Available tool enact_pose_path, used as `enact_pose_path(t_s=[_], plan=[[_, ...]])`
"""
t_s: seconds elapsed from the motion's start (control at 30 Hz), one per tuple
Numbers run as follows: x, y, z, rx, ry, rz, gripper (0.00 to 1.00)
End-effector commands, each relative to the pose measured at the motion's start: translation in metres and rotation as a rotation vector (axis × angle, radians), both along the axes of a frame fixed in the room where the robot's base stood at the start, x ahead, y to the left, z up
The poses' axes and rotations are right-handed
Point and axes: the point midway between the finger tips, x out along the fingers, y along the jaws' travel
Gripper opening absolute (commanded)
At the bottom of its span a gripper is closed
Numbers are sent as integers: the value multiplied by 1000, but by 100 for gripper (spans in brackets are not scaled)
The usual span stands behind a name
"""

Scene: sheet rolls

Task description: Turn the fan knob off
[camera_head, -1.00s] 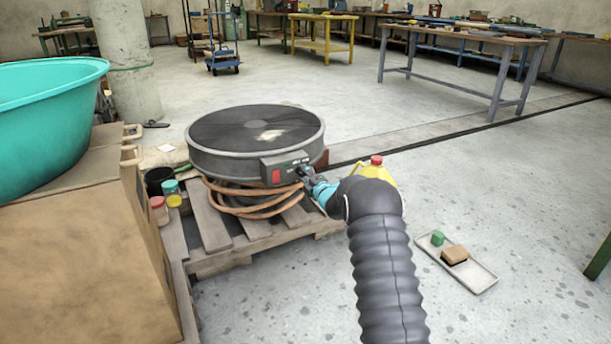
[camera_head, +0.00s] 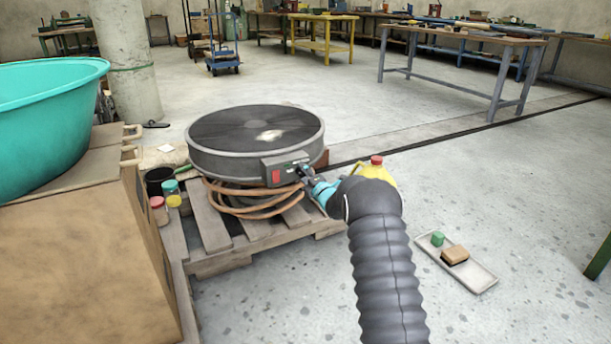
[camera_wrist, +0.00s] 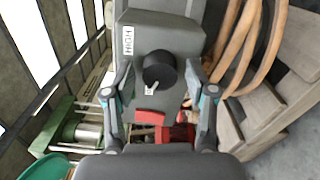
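The fan (camera_head: 222,155) is a round dark grey drum lying flat, with a control box (camera_head: 270,168) on its near side. A red switch shows on the box (camera_head: 276,176) and in the wrist view (camera_wrist: 150,117). In the wrist view the black fan knob (camera_wrist: 158,67) has a white mark on its lower edge, and a "HIGH" label (camera_wrist: 128,40) is at its upper left. My gripper (camera_wrist: 160,80) is open, with one finger on each side of the knob and gaps visible. In the head view my gripper (camera_head: 304,172) is at the box and hides the knob.
An orange hose (camera_head: 250,208) is coiled under the fan on a wooden pallet (camera_head: 207,222). A yellow container with a red cap (camera_head: 376,161) stands just behind my arm. Jars (camera_head: 160,210) stand left of the fan. A tray (camera_head: 478,276) lies on open floor at right.

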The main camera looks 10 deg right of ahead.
Motion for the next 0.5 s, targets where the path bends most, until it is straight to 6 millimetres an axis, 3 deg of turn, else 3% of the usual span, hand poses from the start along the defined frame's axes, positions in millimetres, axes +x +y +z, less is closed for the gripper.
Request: enact_pose_path(t_s=[0.33, 0.5], plan=[[-2, 0, 0, 1, 1, 0, 63], [-15, -5, 1, 0, 0, 0, 63]])
